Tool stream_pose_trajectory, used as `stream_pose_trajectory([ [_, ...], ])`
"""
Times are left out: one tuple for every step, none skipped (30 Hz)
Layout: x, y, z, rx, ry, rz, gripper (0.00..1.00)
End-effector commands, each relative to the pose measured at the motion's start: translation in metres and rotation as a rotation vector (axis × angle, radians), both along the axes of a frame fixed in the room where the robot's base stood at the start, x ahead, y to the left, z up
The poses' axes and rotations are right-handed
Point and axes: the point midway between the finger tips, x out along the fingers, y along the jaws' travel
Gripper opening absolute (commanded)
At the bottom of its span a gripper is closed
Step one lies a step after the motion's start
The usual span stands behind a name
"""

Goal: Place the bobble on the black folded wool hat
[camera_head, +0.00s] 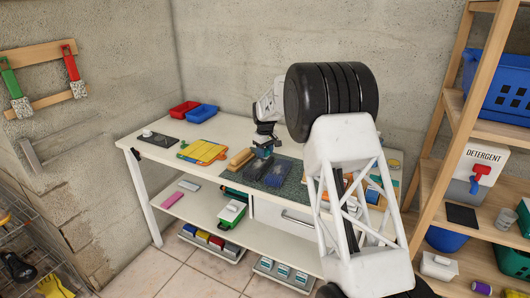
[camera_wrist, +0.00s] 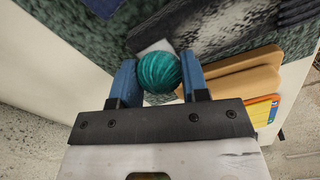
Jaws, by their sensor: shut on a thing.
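The bobble (camera_wrist: 160,72) is a teal ribbed ball held between the two blue fingers of my gripper (camera_wrist: 160,78) in the wrist view. In the camera_head view my gripper (camera_head: 263,149) is over the back of the mat, and the bobble is too small there to make out clearly. The black folded wool hat (camera_wrist: 215,22) appears as a dark, flat knitted shape ahead of the fingers; in the camera_head view it lies on the mat in front of the gripper (camera_head: 254,169). The bobble seems apart from the hat; its height above the mat is unclear.
A speckled green mat (camera_head: 294,185) lies on the white workbench (camera_head: 230,124). Tan wooden pieces (camera_wrist: 235,75) and a yellow-orange folder (camera_head: 203,151) lie beside the hat. A dark bluish item (camera_head: 277,176) is right of it. Red (camera_head: 184,109) and blue (camera_head: 202,112) trays stand behind.

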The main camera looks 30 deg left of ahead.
Motion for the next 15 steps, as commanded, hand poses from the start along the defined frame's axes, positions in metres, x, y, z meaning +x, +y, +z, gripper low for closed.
stream_pose_trajectory([
  [0.0003, 0.0002, -0.0003, 0.001, -0.002, 0.0, 0.16],
  [0.0004, 0.0002, -0.0006, 0.001, -0.002, 0.0, 0.16],
  [0.0004, 0.0003, -0.0006, 0.001, -0.002, 0.0, 0.16],
  [0.0004, 0.0003, -0.0006, 0.001, -0.002, 0.0, 0.16],
  [0.0003, 0.0002, -0.0006, 0.001, -0.002, 0.0, 0.16],
  [0.0003, 0.0002, -0.0007, 0.001, -0.002, 0.0, 0.16],
  [0.0003, 0.0002, -0.0007, 0.001, -0.002, 0.0, 0.16],
  [0.0003, 0.0002, -0.0008, 0.001, -0.002, 0.0, 0.16],
  [0.0003, 0.0002, -0.0008, 0.001, -0.002, 0.0, 0.16],
  [0.0003, 0.0001, -0.0011, 0.001, -0.002, 0.0, 0.16],
  [0.0003, 0.0001, -0.0016, 0.001, -0.002, 0.0, 0.16],
  [0.0003, 0.0001, -0.0024, 0.001, -0.001, 0.0, 0.16],
  [0.0003, 0.0001, -0.0032, 0.001, -0.001, 0.0, 0.16],
  [0.0002, 0.0001, -0.0038, 0.001, -0.001, 0.0, 0.16],
  [0.0002, 0.0002, -0.0036, 0.001, -0.002, 0.0, 0.46],
])
